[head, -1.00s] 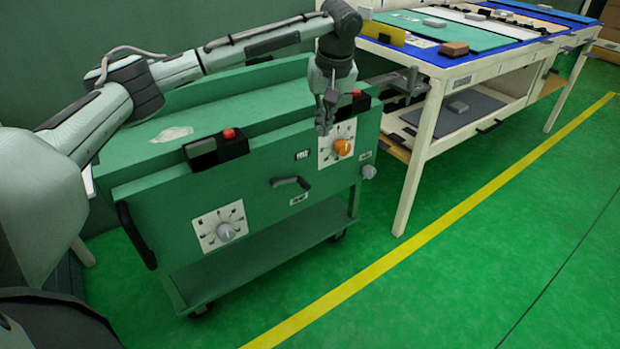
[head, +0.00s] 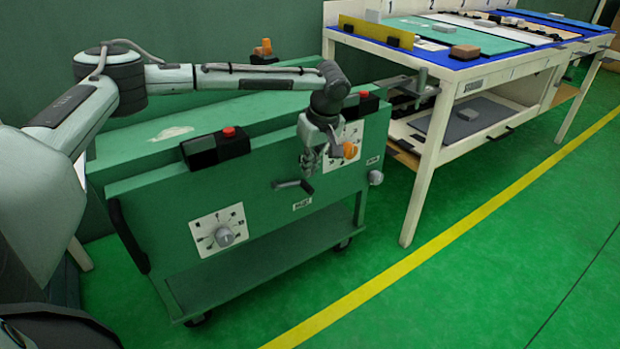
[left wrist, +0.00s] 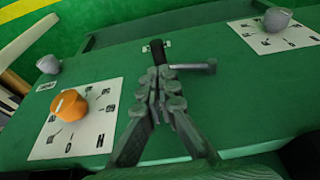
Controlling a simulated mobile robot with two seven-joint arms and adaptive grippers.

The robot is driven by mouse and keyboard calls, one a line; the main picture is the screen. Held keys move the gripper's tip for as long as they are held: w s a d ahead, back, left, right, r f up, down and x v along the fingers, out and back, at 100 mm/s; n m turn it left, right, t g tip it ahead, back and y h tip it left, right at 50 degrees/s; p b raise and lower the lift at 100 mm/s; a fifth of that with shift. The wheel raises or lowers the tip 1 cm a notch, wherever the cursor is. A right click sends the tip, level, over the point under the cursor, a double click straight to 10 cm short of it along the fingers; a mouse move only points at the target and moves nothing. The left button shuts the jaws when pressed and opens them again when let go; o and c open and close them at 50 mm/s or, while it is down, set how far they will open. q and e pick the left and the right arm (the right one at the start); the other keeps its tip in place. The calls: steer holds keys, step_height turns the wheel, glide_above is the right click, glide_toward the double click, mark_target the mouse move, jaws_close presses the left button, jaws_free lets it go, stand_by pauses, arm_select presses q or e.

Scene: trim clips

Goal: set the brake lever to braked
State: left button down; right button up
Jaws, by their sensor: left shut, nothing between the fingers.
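The brake lever (head: 290,184) is a small crank on the front panel of the green cart. In the head view it lies roughly level, its dark grip at the right end. My right gripper is not in view.
An orange knob (head: 350,150) on a white dial plate is just right of the gripper. A grey dial knob (head: 224,236) is lower left. Red-button boxes (head: 215,150) sit along the cart's top edge. A workbench (head: 445,90) stands at right; the floor in front is clear.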

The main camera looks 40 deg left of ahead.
arm_select(q)
steer(key=shift+f, duration=1.35)
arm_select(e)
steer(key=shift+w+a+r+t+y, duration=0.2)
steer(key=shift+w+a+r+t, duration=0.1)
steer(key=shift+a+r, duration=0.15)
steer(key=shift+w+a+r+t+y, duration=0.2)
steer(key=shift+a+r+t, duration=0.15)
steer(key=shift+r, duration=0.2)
